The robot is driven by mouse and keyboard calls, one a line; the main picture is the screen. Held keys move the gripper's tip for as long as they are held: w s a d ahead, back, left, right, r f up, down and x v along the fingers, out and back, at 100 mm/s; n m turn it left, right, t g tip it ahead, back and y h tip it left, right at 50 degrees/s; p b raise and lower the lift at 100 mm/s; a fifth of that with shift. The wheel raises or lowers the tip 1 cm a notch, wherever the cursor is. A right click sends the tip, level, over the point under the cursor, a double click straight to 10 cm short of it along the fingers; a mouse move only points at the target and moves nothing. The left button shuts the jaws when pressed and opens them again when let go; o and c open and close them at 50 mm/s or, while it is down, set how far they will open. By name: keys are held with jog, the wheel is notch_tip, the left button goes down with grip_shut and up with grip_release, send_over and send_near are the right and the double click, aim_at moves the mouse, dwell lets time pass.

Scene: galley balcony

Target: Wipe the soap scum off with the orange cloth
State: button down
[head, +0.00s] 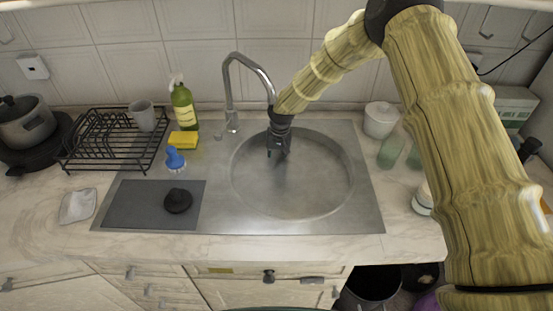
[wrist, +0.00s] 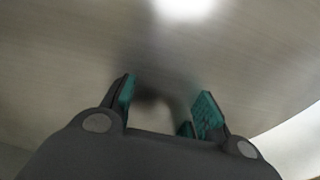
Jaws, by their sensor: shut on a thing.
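The round steel sink basin (head: 318,195) is in the middle of the head view. Its floor looks dull and hazy; I cannot tell soap scum from reflections. My gripper (head: 278,152) points down into the back left of the basin. In the wrist view my gripper (wrist: 166,108) shows two teal-padded fingers with a gap between them, close over a grey metal surface. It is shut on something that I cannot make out. No orange cloth is clearly seen; a sliver of orange (head: 546,207) shows at the right edge beside my arm.
The faucet (head: 230,90) arches close left of my gripper. Left of the basin are a yellow sponge (head: 183,140), blue brush (head: 175,160), green bottle (head: 184,107), dish rack (head: 110,140) and black round object (head: 178,201). A white canister (head: 380,120) and glasses stand right.

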aim_at(277, 173)
jog(key=shift+f+b, duration=0.35)
jog(key=shift+f, duration=0.9)
jog(key=shift+f+b, duration=0.45)
jog(key=shift+f, duration=0.45)
jog(key=shift+s+r+p, duration=0.15)
jog(key=shift+s+p, duration=0.55)
jog(key=shift+s, duration=1.05)
jog(key=shift+s+f+p, duration=0.2)
jog(key=shift+s+p, duration=0.25)
jog(key=shift+s, duration=1.6)
jog(key=shift+s+f+p, duration=0.15)
jog(key=shift+s+p, duration=0.3)
jog(key=shift+s, duration=1.6)
jog(key=shift+w+r+b, duration=0.15)
jog(key=shift+w+b, duration=0.35)
jog(key=shift+w, duration=1.6)
jog(key=shift+w+r+b, duration=0.1)
jog(key=shift+w+b, duration=0.35)
jog(key=shift+w, duration=1.65)
jog(key=shift+w+f+b, duration=0.15)
jog(key=shift+w+b, duration=0.55)
jog(key=shift+w, duration=1)
